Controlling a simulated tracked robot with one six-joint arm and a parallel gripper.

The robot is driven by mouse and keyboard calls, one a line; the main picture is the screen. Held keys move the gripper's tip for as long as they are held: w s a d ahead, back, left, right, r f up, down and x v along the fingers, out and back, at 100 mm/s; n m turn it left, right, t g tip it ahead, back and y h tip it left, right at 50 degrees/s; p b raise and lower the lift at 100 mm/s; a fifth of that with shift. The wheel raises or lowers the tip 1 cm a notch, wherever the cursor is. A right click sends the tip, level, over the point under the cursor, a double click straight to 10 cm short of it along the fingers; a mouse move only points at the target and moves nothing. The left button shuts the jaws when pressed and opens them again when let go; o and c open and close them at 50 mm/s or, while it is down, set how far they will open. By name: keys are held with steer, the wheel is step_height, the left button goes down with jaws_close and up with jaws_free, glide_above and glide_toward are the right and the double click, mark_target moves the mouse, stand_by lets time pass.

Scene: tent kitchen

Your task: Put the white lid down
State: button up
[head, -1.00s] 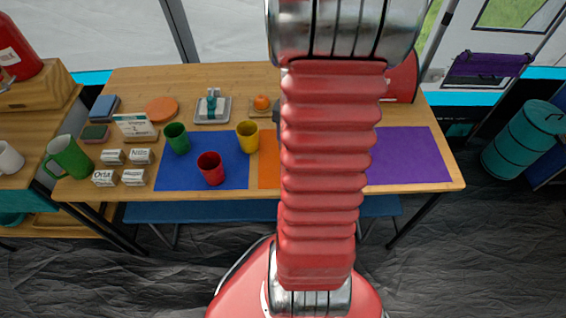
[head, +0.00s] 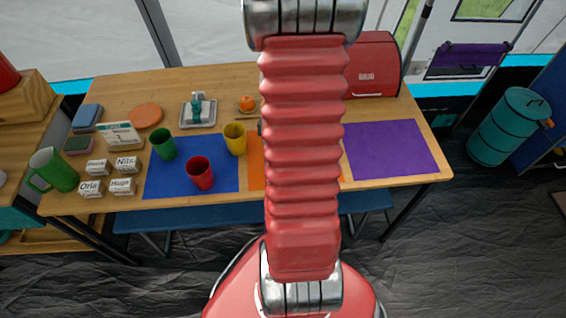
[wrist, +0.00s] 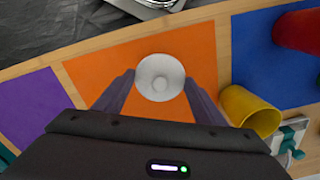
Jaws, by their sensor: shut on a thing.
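The white lid (wrist: 160,77) shows in the wrist view as a round white disc with a small knob at its middle. My gripper (wrist: 160,88) is shut on it, one finger at each side. The lid is over the orange mat (wrist: 88,72); I cannot tell whether it touches the mat. In the head view my red arm hides the lid and my gripper, and most of the orange mat (head: 256,163).
A yellow cup (head: 235,138) stands beside the orange mat. The blue mat (head: 165,182) with a red cup (head: 200,173) lies to the left, the bare purple mat (head: 390,148) to the right. A red bread box (head: 375,65) stands at the back.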

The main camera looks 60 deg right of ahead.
steer(key=shift+f, duration=0.15)
steer(key=shift+f, duration=2)
steer(key=shift+f, duration=0.1)
steer(key=o, duration=1)
step_height(320, 180, up, 12)
steer(key=shift+r, duration=0.15)
steer(key=shift+w, duration=0.1)
